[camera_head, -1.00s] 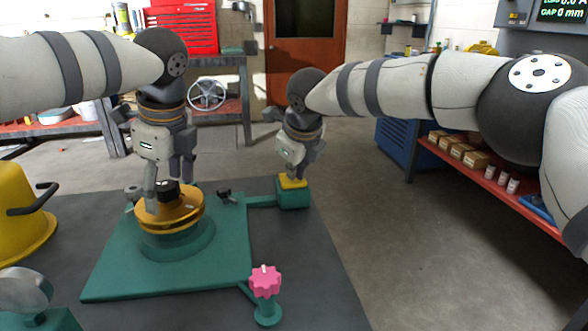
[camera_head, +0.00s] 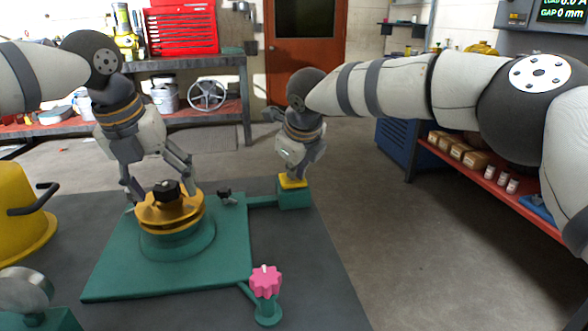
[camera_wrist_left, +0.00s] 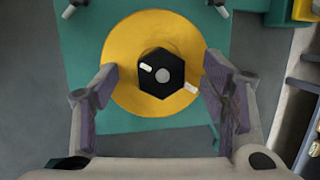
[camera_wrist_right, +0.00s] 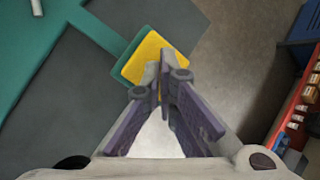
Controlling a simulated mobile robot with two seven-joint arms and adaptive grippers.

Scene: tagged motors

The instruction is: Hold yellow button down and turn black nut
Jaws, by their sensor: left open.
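The black hexagonal nut (camera_head: 166,189) sits on a yellow-orange round flange (camera_head: 172,214) on a green base. In the left wrist view the nut (camera_wrist_left: 160,82) lies between the spread fingers, a little beyond their tips. A pale mark shows on it at upper left, another on the flange at right. My left gripper (camera_head: 161,183) is open around and above the nut; contact cannot be told. My right gripper (camera_head: 291,175) is shut with its tips on or just above the yellow button (camera_head: 294,184). The yellow button (camera_wrist_right: 138,66) is partly hidden by the fingertips in the right wrist view.
A pink knob (camera_head: 265,281) stands on a green post in front of the base. A small black knob (camera_head: 225,193) is behind the flange at right. A yellow container (camera_head: 22,215) and a gauge (camera_head: 24,290) stand at left. The dark tabletop right of the base is clear.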

